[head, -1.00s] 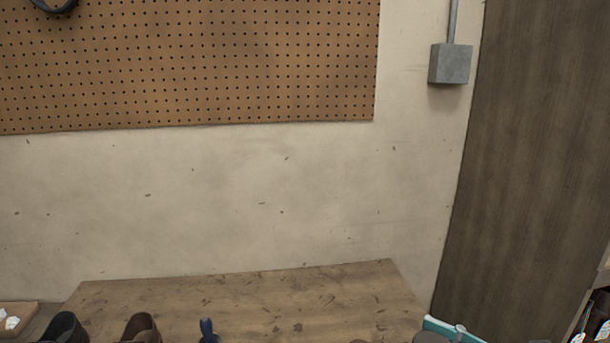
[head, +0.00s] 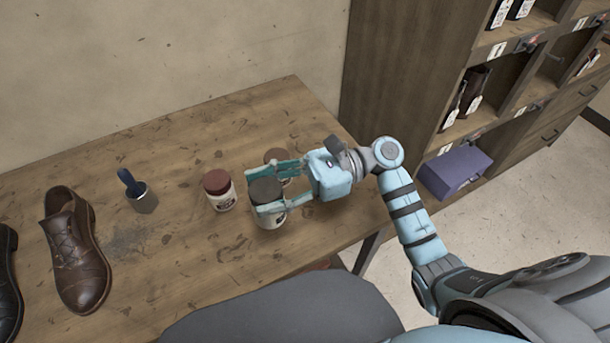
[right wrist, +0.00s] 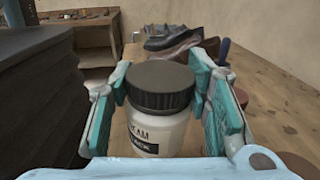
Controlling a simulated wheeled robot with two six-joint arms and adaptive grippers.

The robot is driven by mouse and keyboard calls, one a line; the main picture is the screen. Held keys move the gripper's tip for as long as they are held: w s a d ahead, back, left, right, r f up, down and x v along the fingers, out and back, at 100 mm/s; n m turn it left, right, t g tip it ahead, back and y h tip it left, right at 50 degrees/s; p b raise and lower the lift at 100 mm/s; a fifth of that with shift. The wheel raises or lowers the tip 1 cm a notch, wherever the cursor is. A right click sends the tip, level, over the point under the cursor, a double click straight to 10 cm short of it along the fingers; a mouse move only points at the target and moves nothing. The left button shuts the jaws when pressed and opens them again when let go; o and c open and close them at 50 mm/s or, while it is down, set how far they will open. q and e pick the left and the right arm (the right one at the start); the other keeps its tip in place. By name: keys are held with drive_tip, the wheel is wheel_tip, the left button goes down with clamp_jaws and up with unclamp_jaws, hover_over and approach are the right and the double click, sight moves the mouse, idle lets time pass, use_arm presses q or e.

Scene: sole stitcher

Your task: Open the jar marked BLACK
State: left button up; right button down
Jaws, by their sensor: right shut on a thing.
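A white jar with a dark grey-black lid (head: 265,190) stands upright near the bench's front right part. My right gripper (head: 270,188) is shut around this jar from the right, one finger on each side, just below the lid. The lid sits on the jar. My left gripper is in neither current view.
A jar with a red-brown lid (head: 218,190) stands just left of the held jar. Another brown-lidded jar (head: 278,156) is partly hidden behind my gripper. A brush in a cup (head: 145,200) and a brown shoe (head: 77,250) stand further left on the wooden bench (head: 230,115).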

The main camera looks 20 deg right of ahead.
drive_tip(key=shift+w+a+f+n+g+b, duration=0.2)
drive_tip(key=shift+w+f+n+g+b, duration=0.2)
drive_tip(key=shift+g, duration=0.2)
drive_tip(key=w+d+r+m+t+b, duration=0.35)
drive_tip(key=w+d+t+b, duration=0.35)
drive_tip(key=d, duration=0.6)
drive_tip(key=w+d+r+m+t+h+p, duration=0.1)
drive_tip(key=w+d+r+m+t+h, duration=0.5)
drive_tip(key=r, duration=0.3)
drive_tip(key=shift+n+y, duration=0.35)
drive_tip(key=shift+y, duration=0.35)
drive_tip(key=f+b, duration=0.1)
drive_tip(key=f, duration=0.5)
drive_tip(key=f+b, duration=0.2)
drive_tip(key=f, duration=0.5)
drive_tip(key=f+b, duration=0.1)
drive_tip(key=f, duration=0.5)
drive_tip(key=shift+w+d+f+b, duration=0.15)
drive_tip(key=shift+w+d+b, duration=0.15)
drive_tip(key=shift+w+d, duration=0.05)
drive_tip(key=shift+f, duration=0.1)
drive_tip(key=c, duration=0.9)
unclamp_jaws()
drive_tip(key=shift+o, duration=0.2)
